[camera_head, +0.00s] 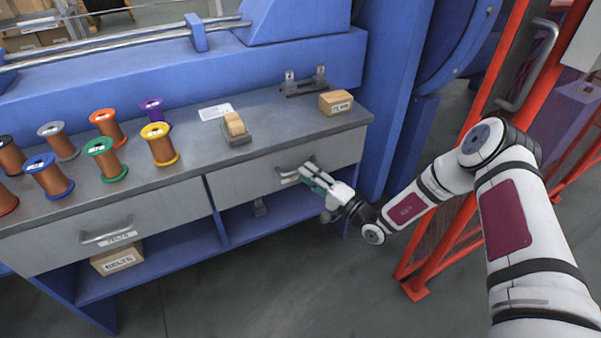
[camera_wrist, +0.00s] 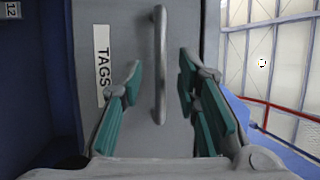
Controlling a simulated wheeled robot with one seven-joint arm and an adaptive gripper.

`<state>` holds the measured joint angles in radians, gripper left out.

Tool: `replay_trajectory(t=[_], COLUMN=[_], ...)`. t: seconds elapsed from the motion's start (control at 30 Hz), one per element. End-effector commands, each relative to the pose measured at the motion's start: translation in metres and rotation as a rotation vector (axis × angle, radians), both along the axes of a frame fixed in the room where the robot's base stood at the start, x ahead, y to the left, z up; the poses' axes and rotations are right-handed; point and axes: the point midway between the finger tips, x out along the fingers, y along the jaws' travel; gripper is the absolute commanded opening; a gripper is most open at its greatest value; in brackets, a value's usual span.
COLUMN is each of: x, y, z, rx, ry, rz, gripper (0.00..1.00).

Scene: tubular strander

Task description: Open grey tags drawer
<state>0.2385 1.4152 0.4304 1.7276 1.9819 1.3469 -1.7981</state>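The grey tags drawer (camera_head: 238,185) is the right-hand drawer under the bench top, and its front looks flush with the bench. Its metal bar handle (camera_wrist: 160,65) stands upright in the wrist view, beside a white TAGS label (camera_wrist: 102,64). In the head view the handle is partly hidden by my gripper (camera_head: 306,176). In the wrist view my gripper (camera_wrist: 160,80) is open, with one green-padded finger on each side of the handle. A gap shows between each finger and the bar, so the fingers do not appear closed on it.
The left drawer (camera_head: 160,205) has its own handle. Coloured wire spools (camera_head: 103,160) stand on the bench top (camera_head: 200,150), with a small cardboard box (camera_head: 335,102) at the right. A red mesh guard (camera_head: 440,230) stands close to my arm.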

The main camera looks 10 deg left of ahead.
Motion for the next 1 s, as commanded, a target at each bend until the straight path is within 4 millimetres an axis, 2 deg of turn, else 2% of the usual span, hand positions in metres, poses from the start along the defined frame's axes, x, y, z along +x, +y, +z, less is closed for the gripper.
replay_trajectory(t=[0.2,0.6,0.63,0.73,0.77,1.0], x=[0.014,0.018,0.018,0.018,0.018,0.017], y=[0.022,0.027,0.027,0.027,0.027,0.027], z=[0.004,0.006,0.006,0.006,0.006,0.006], rx=[0.0,0.001,0.001,0.001,0.001,0.001], ry=[0.0,0.0,0.001,0.001,0.001,0.001], rz=[0.001,0.0,0.0,0.0,0.0,0.0], gripper=[0.3,0.3,0.25,0.03,0.0,0.0])
